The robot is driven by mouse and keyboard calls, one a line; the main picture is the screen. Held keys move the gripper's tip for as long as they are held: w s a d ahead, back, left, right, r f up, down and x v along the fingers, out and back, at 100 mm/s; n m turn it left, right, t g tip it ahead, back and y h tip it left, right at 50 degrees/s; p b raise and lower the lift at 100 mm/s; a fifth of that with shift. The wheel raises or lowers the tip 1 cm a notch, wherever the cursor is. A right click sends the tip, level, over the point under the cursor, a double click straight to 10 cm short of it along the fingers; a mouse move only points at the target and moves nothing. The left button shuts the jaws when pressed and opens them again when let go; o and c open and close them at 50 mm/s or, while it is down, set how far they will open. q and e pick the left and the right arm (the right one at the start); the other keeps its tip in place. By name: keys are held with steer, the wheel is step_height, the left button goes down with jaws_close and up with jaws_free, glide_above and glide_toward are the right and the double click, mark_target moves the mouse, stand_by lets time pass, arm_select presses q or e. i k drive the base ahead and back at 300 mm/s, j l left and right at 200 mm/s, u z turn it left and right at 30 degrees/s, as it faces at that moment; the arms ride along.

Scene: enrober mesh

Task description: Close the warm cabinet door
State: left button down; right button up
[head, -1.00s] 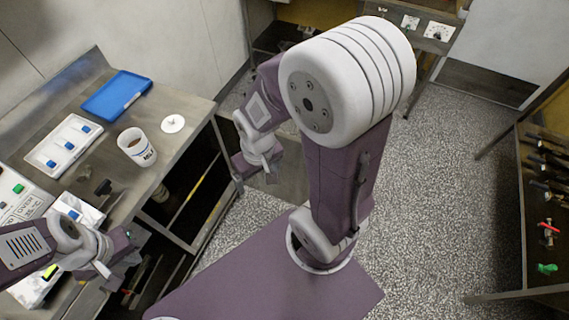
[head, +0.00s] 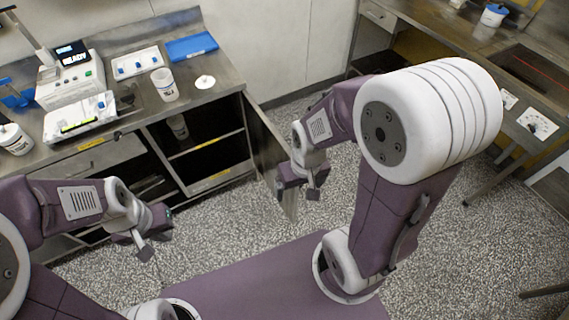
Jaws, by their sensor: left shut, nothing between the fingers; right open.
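The warm cabinet under the left bench has an open front, with dark shelves (head: 205,150) showing inside. Its grey door (head: 266,150) stands swung out at the cabinet's right end, reaching toward my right arm. My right gripper (head: 299,194) is open and empty, just right of the door's outer part, and overlaps it in the head view. I cannot tell whether they touch. My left gripper (head: 154,234) is shut and empty, over the floor in front of the bench, left of the door.
The bench top (head: 215,100) holds a white tub (head: 164,86), a blue tray (head: 191,46), a white tray with blue pieces (head: 137,63) and a scale-like device (head: 70,80). A second bench (head: 430,40) stands at the back right. Speckled floor (head: 235,225) lies clear before the cabinet.

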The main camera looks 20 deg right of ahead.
mark_target(269, 151)
steer(key=l+u, duration=0.35)
steer(key=l, duration=0.75)
steer(key=k+l+u, duration=0.1)
steer(key=l+u, duration=0.2)
steer(key=l, duration=0.75)
steer(key=k+l+u, duration=0.1)
steer(key=k+l, duration=0.2)
steer(key=k, duration=0.25)
steer(key=i+l+z, duration=0.1)
steer(key=z, duration=0.85)
